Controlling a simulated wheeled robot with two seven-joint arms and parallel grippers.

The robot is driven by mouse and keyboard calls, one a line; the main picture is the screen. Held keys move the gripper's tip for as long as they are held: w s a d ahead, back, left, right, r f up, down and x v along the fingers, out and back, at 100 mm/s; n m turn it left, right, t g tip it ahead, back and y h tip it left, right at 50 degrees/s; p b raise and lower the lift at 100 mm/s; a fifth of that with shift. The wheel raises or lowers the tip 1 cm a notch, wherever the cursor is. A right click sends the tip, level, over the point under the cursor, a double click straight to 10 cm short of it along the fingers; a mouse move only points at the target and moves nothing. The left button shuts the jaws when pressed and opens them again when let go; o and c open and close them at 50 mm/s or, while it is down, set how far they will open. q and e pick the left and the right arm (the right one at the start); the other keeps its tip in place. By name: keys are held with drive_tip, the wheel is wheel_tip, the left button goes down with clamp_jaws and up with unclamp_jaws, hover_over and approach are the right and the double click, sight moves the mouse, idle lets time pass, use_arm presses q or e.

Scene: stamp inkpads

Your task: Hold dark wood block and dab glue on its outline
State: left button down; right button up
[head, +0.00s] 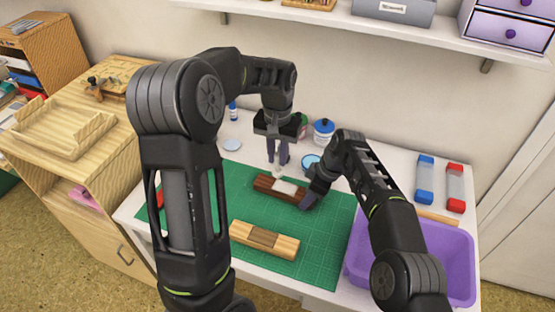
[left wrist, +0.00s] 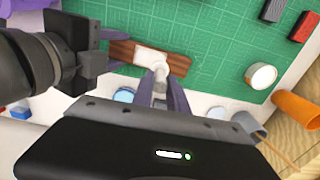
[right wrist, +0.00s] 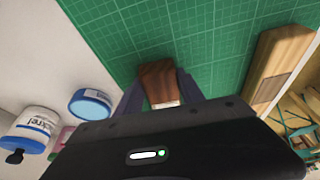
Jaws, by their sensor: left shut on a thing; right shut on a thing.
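The dark wood block (head: 265,184) lies on the green cutting mat (head: 310,235), with a pale rectangular patch (head: 285,187) on its top. My right gripper (head: 312,196) is shut on the block's right end; the right wrist view shows the dark wood (right wrist: 158,82) between its fingers. My left gripper (head: 279,160) points down above the block, shut on a small whitish tool (left wrist: 160,70) whose tip is at or just over the pale patch. Whether the tip touches is not clear. Most of the tool is hidden by the fingers, so I cannot tell exactly what it is.
A light wood block (head: 264,240) with a darker middle lies nearer on the mat. A white jar with a blue lid (head: 323,130) and a round blue tin (head: 310,161) stand behind. A purple bin (head: 455,245) is at the right, below blue (head: 424,180) and red (head: 455,188) containers.

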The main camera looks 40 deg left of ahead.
idle(0.3)
drive_tip(key=o, duration=1.3)
drive_tip(key=shift+o, duration=0.2)
drive_tip(key=v, duration=1.2)
drive_tip(key=shift+d, duration=0.1)
